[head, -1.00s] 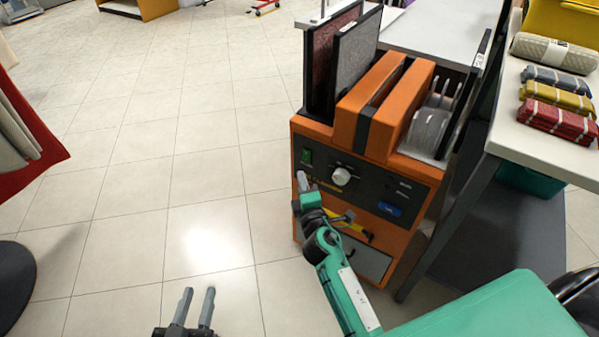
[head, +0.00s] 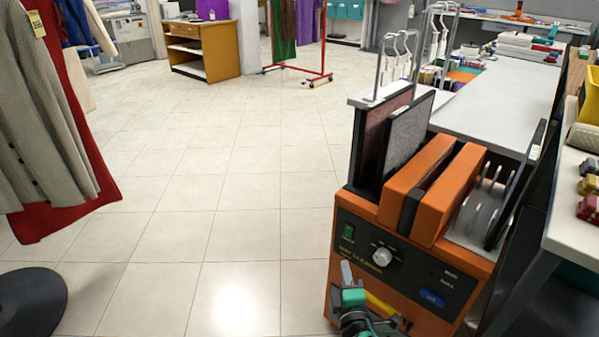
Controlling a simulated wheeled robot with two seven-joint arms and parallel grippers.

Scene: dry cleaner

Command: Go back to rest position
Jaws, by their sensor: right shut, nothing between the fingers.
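My right gripper (head: 346,271) shows at the bottom of the head view, in front of the orange machine (head: 345,215). Its grey fingers are together with nothing between them. They overlap the machine's front panel near the white knob (head: 382,257); I cannot tell whether they touch it. Part of the teal and black right arm shows below. My left gripper is out of view.
Open tiled floor (head: 180,230) spans the middle and left. A round black stand base (head: 30,300) and hanging garments (head: 45,140) are at left. A white table (head: 500,95) is behind the machine. A wooden counter (head: 200,50) and red rack (head: 325,40) stand further back.

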